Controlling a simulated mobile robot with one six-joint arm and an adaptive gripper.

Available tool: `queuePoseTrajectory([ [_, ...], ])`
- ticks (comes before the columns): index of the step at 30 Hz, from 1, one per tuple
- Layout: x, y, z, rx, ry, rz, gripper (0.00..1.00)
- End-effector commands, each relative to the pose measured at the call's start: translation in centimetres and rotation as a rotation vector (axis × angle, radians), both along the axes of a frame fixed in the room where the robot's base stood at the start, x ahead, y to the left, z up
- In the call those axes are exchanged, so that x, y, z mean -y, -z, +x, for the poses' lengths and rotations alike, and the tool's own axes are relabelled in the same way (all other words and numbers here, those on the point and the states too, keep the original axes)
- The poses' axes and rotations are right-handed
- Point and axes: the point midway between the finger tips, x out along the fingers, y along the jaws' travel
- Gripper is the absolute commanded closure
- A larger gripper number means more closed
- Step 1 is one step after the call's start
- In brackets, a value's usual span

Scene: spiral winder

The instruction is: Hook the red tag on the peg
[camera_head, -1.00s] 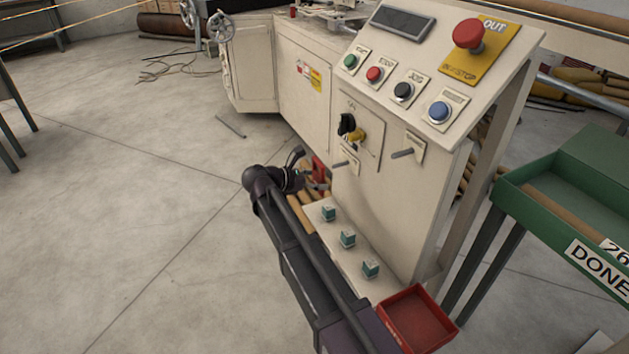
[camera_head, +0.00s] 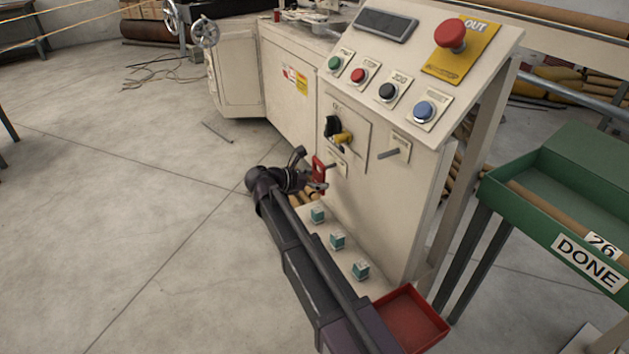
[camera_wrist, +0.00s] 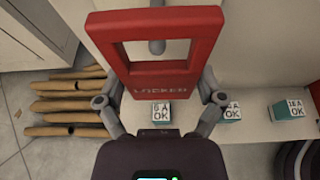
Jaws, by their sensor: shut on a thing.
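The red tag (camera_wrist: 160,82) is a flat frame with a rectangular window and the word LOCKED. My gripper (camera_wrist: 160,98) is shut on its lower edge. In the head view the tag (camera_head: 319,172) stands upright beside the left peg (camera_head: 335,165) on the cream panel, close to my gripper (camera_head: 314,186). A second peg (camera_head: 392,153) sticks out to the right.
A black rotary switch with a yellow part (camera_head: 337,132) sits above the left peg. Several teal-and-white blocks (camera_head: 338,240) stand on the ledge below, with a red tray (camera_head: 412,318) at its end. Brown tubes (camera_wrist: 70,105) lie left. A green table (camera_head: 545,215) stands right.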

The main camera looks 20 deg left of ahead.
Motion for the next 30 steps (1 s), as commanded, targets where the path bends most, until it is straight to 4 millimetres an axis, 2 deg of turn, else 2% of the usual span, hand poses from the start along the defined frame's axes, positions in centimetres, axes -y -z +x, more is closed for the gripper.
queuePoseTrajectory([
  [18, 1.7, 0.6, 2.0, 0.0, 0.002, 0.0, 0.6],
  [30, 2.2, 1.1, 2.6, 0.0, 0.001, 0.0, 0.6],
])
